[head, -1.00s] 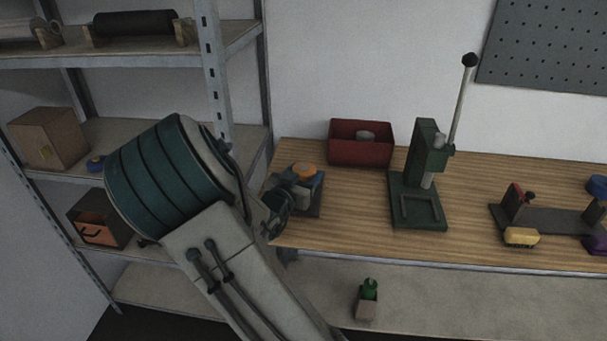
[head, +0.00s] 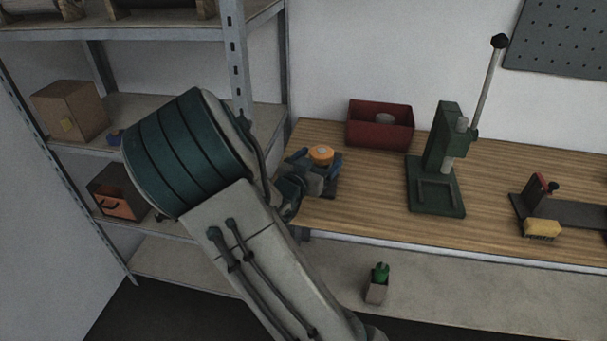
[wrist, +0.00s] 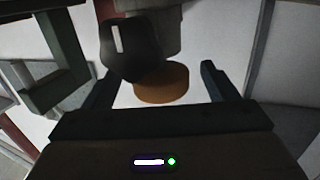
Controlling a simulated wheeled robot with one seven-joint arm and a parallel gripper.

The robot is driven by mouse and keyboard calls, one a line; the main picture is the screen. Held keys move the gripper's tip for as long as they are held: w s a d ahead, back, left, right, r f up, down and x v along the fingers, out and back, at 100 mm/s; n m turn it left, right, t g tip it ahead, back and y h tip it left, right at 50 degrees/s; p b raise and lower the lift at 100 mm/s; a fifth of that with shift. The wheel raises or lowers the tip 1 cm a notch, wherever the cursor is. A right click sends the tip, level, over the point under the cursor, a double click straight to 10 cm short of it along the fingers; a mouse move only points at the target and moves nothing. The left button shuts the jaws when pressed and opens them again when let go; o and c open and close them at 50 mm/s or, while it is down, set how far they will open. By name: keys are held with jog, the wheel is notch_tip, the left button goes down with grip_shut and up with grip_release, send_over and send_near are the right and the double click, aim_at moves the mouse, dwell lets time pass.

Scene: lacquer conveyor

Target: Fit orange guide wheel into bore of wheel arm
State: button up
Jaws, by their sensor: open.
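The orange guide wheel (head: 321,153) is a short round disc at the left end of the workbench. In the wrist view the wheel (wrist: 162,84) lies between the two fingers of my gripper (wrist: 158,72), with a gap visible on its right side. My gripper is open and not closed on the wheel. A dark rounded piece with a pale slot (wrist: 130,50) overlaps the wheel's upper left edge in the wrist view. I cannot tell whether this is the wheel arm. The wheel's underside and any bore are hidden.
On the wooden bench (head: 380,220) stand a red bin (head: 365,137) and a green lever press (head: 433,195). A yellow brush-like block (head: 541,229) lies further right. Metal shelving (head: 236,60) rises close behind my arm. Bench between wheel and press is mostly clear.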

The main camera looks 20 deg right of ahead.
jog(key=v, duration=1.2)
